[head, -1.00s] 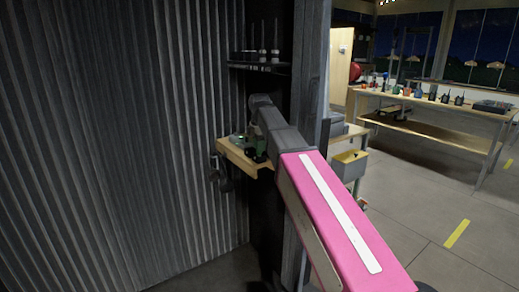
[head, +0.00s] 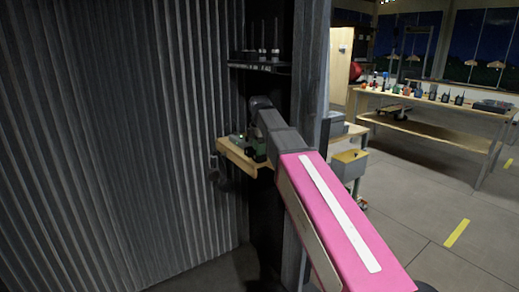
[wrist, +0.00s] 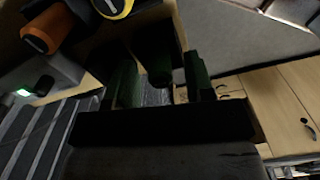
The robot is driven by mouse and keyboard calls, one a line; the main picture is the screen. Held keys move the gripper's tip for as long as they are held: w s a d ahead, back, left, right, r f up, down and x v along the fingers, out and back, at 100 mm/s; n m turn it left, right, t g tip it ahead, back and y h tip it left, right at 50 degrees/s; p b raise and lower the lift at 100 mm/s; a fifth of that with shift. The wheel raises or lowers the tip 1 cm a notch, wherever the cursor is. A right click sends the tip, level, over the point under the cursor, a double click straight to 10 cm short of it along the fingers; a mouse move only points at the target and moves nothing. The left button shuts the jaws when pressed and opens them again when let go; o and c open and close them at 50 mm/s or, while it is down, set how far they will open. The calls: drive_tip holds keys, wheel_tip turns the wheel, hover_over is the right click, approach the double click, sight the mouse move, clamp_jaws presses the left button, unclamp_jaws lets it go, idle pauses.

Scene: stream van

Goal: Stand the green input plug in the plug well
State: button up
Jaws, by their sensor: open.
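In the wrist view my gripper (wrist: 159,66) is open, with one dark finger at each side. A dark green cylindrical piece (wrist: 153,48), which looks like the green input plug, lies between the fingers. A gap shows at both sides, and I cannot tell if either finger touches it. In the head view my gripper is hardly distinguishable among dark green shapes over a small wooden shelf (head: 233,151). I cannot make out the plug well in either view.
Beside the gripper in the wrist view are an orange-ended piece (wrist: 47,28), a yellow-ringed piece (wrist: 113,6) and a grey device with a green light (wrist: 24,92). A dark upper shelf (head: 258,66) holds upright items. A long workbench (head: 440,105) stands at right.

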wheel_tip(320, 180, up, 7)
drive_tip(key=shift+r, duration=0.15)
idle(0.4)
drive_tip(key=shift+s, duration=0.1)
